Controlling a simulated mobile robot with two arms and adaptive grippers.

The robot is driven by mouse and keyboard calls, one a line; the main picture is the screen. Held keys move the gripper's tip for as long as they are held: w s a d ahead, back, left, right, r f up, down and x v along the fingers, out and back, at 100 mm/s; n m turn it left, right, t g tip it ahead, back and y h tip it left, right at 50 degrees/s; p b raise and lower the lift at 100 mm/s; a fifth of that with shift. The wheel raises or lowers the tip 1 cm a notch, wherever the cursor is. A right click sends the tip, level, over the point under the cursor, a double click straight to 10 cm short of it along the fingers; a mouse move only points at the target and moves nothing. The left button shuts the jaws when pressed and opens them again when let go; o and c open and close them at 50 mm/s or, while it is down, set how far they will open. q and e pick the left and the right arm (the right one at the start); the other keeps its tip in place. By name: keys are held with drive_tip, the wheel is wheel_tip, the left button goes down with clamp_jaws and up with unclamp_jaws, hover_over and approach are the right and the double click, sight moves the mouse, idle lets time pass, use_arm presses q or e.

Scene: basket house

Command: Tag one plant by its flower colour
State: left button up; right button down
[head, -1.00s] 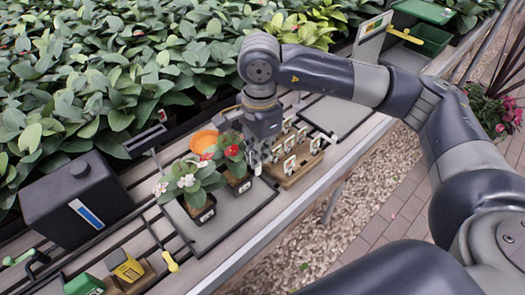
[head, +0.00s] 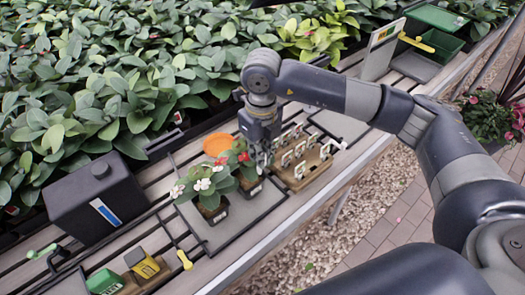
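A potted plant with white flowers (head: 203,184) and one with red flowers (head: 245,162) stand side by side on a grey mat (head: 232,226). A wooden rack (head: 296,181) to their right holds several small upright tags (head: 300,152). My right gripper (head: 263,160) points down between the red-flowered plant and the rack's left end. Its fingertips are small and blend with leaves and tags, so whether they are open or hold a tag cannot be told. My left gripper is out of view.
An orange bowl (head: 217,143) sits behind the plants. A black canister (head: 97,200) stands left, with small green (head: 104,282) and yellow (head: 142,264) boxes in front. Dense foliage lines the back. A green bin (head: 435,42) is far right; gravel lies beyond the bench's front edge.

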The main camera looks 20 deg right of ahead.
drive_tip(key=m, duration=0.2)
drive_tip(key=m+p, duration=0.1)
drive_tip(key=m, duration=0.1)
drive_tip(key=shift+w+a+f+m, duration=0.15)
drive_tip(key=shift+w+a+m, duration=0.05)
drive_tip(key=shift+w+m, duration=0.2)
drive_tip(key=m, duration=0.3)
drive_tip(key=m+p, duration=0.1)
drive_tip(key=shift+w+a+f, duration=0.1)
drive_tip(key=shift+w+f, duration=0.15)
drive_tip(key=shift+w, duration=0.05)
drive_tip(key=shift+w+a+f+m, duration=0.15)
drive_tip(key=shift+f+m, duration=0.7)
drive_tip(key=shift+m, duration=0.8)
drive_tip(key=shift+w+f+m, duration=0.2)
drive_tip(key=shift+f+m, duration=0.6)
drive_tip(key=shift+m, duration=0.9)
drive_tip(key=shift+w+a+f+m, duration=0.15)
drive_tip(key=shift+f+m, duration=0.7)
drive_tip(key=shift+m, duration=0.8)
drive_tip(key=shift+f+b, duration=1.55)
drive_tip(key=shift+f, duration=0.35)
